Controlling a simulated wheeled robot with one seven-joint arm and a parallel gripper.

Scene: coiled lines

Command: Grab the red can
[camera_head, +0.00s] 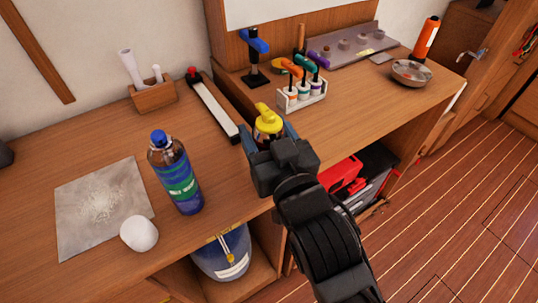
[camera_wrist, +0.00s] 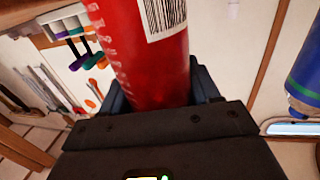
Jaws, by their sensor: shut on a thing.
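The red can (camera_wrist: 148,55) fills the top middle of the wrist view, with a white barcode label and pale lettering on its side. In the head view its yellow spray top (camera_head: 267,117) rises above my gripper (camera_head: 268,138), near the front edge of the wooden counter (camera_head: 225,165). My gripper is shut on the can, with one blue-grey finger on each side of it. The can looks roughly upright in the head view. Its lower body is hidden there by my gripper, and I cannot tell whether its base touches the counter.
A blue bottle (camera_head: 175,172) stands left of my gripper, near a white rounded object (camera_head: 139,233) and a grey sheet (camera_head: 75,215). Open shelves below hold a blue container (camera_head: 222,255) and red case (camera_head: 342,173).

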